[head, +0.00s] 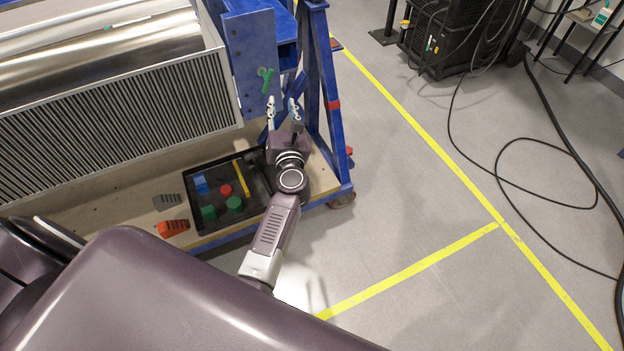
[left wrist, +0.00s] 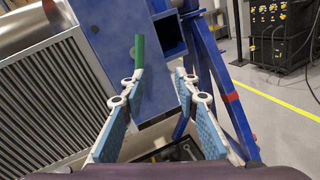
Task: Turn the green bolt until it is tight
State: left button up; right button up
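The green bolt (head: 265,80) is on the face of the blue jig plate (head: 251,48), with a forked upper end in the head view. In the left wrist view, the green bolt (left wrist: 139,52) looks like a short upright bar just beyond the left fingertip. My left gripper (head: 282,104) is open, its fingers pointing up toward the plate, just below and right of the bolt. In the left wrist view, nothing is between the fingers of the left gripper (left wrist: 159,78), and the bolt is left of the middle of the gap. My right gripper is not in view.
A black tray (head: 190,186) with coloured blocks lies on the wooden base below my left wrist. A red block (head: 172,228) lies beside it. Blue frame legs (head: 322,75) stand right of the gripper. A large ribbed panel (head: 120,125) is at left.

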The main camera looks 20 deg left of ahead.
pick_arm(q)
jog(key=s+d+f+m+h, duration=0.1)
jog(key=d+f+m+h, duration=0.1)
jog(key=f+m, duration=0.3)
jog(key=s+d+f+m+h+b, duration=0.1)
jog(key=s+d+f+m+h, duration=0.1)
jog(key=d+f+m, duration=0.3)
jog(key=s+d+f+m+h, duration=0.1)
jog(key=d+f+m+h, duration=0.1)
jog(key=f+m, duration=0.4)
notch_tip(320, 180, down, 5)
jog(key=shift+s+d+r, duration=0.1)
jog(key=shift+s+d, duration=0.05)
jog(key=shift+d, duration=0.6)
